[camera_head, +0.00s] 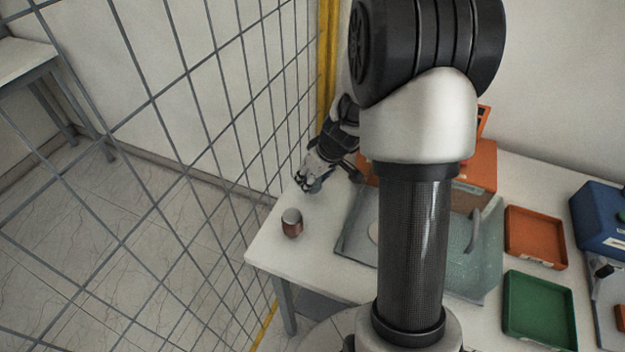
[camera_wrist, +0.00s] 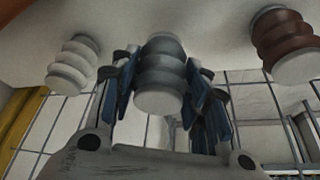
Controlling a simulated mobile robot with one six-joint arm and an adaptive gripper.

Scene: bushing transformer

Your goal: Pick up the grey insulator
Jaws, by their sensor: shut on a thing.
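The grey insulator (camera_wrist: 161,72), a ribbed piece with a pale end, sits between the blue finger pads of my gripper (camera_wrist: 158,90) in the wrist view. The pads press on it from both sides, so my gripper is shut on it. In the head view my gripper (camera_head: 311,180) is low over the far left corner of the white table. The grey insulator is mostly hidden there by the fingers. I cannot tell whether it touches the table.
A brown insulator (camera_head: 291,222) stands near the table's left edge and shows in the wrist view (camera_wrist: 287,45). A white insulator (camera_wrist: 73,64) is on the other side. A wire fence (camera_head: 200,130) runs close along the left. Orange (camera_head: 535,258) and green trays (camera_head: 540,342) lie right.

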